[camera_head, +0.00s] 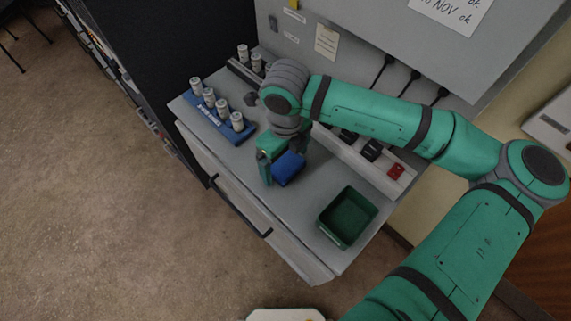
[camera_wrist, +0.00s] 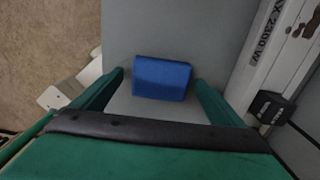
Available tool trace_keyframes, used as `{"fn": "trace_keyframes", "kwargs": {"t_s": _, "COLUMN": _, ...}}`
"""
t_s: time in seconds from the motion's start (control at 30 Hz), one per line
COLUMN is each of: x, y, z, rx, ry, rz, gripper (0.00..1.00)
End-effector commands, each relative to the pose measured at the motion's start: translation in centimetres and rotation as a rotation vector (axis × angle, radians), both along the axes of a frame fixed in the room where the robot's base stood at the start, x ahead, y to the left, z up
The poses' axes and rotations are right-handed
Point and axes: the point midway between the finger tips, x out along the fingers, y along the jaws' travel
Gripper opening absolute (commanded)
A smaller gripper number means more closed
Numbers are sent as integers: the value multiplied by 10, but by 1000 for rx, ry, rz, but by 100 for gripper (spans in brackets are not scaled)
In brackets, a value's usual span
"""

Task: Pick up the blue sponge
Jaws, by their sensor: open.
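The blue sponge (camera_head: 288,167) lies on the grey console top, just below my gripper in the head view. It also shows in the wrist view (camera_wrist: 161,78) as a blue block at the middle, between and a little beyond the fingertips. My gripper (camera_head: 281,161) is open, with one green finger to the left of the sponge and the other largely hidden behind the wrist and sponge. In the wrist view my gripper (camera_wrist: 160,77) has a finger on each side of the sponge, with a gap on both sides. Nothing is held.
A dark green open bin (camera_head: 322,226) stands at the front right of the console. A blue rack (camera_head: 212,122) with several white cylinders is at the left. A raised strip with black switches and a red one (camera_head: 396,171) runs behind the sponge. Bare surface lies between sponge and bin.

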Motion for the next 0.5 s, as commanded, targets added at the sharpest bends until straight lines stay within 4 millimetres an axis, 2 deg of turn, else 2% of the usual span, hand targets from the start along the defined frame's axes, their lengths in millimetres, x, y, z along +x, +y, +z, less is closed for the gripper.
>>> {"fn": "trace_keyframes", "kwargs": {"t_s": 0.17, "x": 0, "y": -2, "z": 0, "rx": 0, "ry": 0, "rz": -4, "gripper": 92}}
{"fn": "trace_keyframes", "kwargs": {"t_s": 0.2, "x": 0, "y": -2, "z": 0, "rx": 0, "ry": 0, "rz": -4, "gripper": 90}}
{"fn": "trace_keyframes", "kwargs": {"t_s": 0.37, "x": 0, "y": -3, "z": 0, "rx": 0, "ry": 0, "rz": -5, "gripper": 52}}
{"fn": "trace_keyframes", "kwargs": {"t_s": 0.4, "x": 0, "y": -2, "z": 0, "rx": 0, "ry": 0, "rz": -5, "gripper": 48}}
{"fn": "trace_keyframes", "kwargs": {"t_s": 0.5, "x": 0, "y": -1, "z": 0, "rx": 0, "ry": 0, "rz": -2, "gripper": 48}}
